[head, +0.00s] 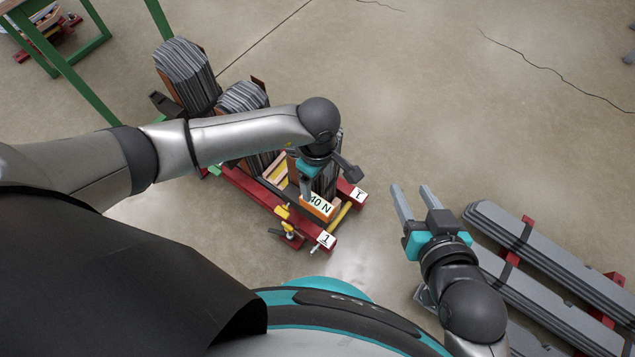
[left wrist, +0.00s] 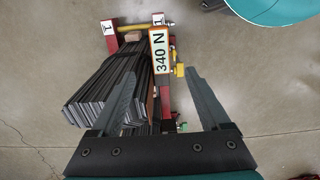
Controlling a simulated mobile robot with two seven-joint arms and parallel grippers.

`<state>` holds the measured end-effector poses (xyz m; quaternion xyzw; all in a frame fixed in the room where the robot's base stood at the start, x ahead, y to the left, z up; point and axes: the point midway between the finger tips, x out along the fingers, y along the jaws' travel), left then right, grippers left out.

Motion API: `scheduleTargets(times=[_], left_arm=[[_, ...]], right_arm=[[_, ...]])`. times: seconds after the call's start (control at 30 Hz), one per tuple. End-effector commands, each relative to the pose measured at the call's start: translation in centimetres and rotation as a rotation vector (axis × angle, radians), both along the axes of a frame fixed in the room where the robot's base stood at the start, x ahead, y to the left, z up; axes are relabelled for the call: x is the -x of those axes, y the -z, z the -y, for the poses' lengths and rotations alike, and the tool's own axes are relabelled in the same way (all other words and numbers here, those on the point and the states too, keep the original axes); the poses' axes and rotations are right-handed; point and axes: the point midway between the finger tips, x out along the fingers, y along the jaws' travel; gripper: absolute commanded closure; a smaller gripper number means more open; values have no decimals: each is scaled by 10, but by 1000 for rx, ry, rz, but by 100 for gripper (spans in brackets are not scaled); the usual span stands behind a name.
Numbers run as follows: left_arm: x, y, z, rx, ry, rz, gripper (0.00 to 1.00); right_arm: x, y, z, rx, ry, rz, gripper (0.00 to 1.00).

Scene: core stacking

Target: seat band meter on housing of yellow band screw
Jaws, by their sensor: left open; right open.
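The band meter (head: 322,209), orange with a white face, lies at the near end of the red stacking frame. In the left wrist view the meter (left wrist: 160,55) reads "340 N". My left gripper (head: 318,187) hangs over it, open; its fingers (left wrist: 160,72) appear one on each side of the meter, with no clear contact. Yellow band parts (head: 341,216) and a yellow screw (head: 282,212) show at the near end of the frame. Whether the meter sits on a housing is hidden. My right gripper (head: 412,192) is open and empty, over bare floor.
Dark lamination stacks (head: 187,72) stand along the red frame (head: 245,188). Grey bars on red supports (head: 540,255) lie at the right. Floor between is free.

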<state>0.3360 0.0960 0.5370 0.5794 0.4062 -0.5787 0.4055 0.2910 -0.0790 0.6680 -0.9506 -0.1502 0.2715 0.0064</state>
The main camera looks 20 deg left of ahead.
Motion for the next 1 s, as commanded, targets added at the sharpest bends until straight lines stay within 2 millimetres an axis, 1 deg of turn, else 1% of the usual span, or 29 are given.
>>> scheduleTargets(times=[0.03, 0.1, 0.23, 1.0], left_arm=[[0, -11, 0, -1, 1, 1, 20], [0, -18, 0, 0, 2, 1, 20], [0, -25, 0, -1, 1, 0, 20], [1, -26, 0, 1, 1, -1, 20]], right_arm=[[0, -7, 0, 0, 0, 0, 50], [0, -10, 0, 0, 0, 0, 50], [0, -13, 0, 0, 0, 0, 50], [0, -13, 0, 0, 0, -1, 50]])
